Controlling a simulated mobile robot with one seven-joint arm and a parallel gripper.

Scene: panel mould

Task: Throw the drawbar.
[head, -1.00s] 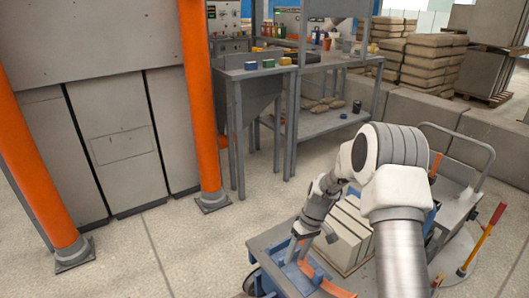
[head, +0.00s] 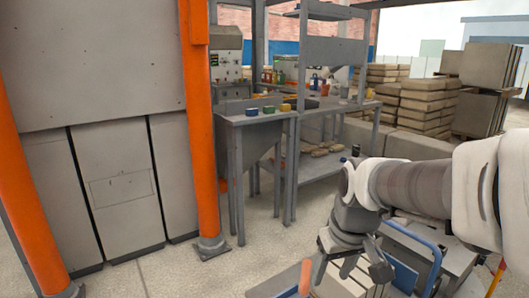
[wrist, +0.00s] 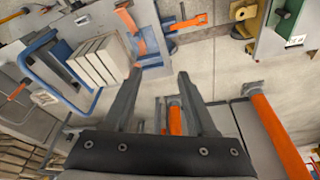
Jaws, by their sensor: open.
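No part is plainly marked as the drawbar. In the wrist view one orange bar (wrist: 129,22) lies on the cart's edge, and a second orange bar with an open end (wrist: 188,22) juts out beside it over the floor. In the head view an orange piece (head: 305,277) shows at the cart's near left, beside my gripper (head: 350,264). My gripper, also in the wrist view (wrist: 158,92), is open with nothing between its fingers. It hangs above the cart (head: 275,286), pointing down, apart from both orange bars.
Pale blocks (wrist: 98,60) sit on the cart by a blue tube frame (wrist: 50,75). Orange posts (head: 201,130) and grey panels (head: 125,190) stand left. A grey bench (head: 252,115) with coloured blocks stands behind. Floor between posts and cart is clear.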

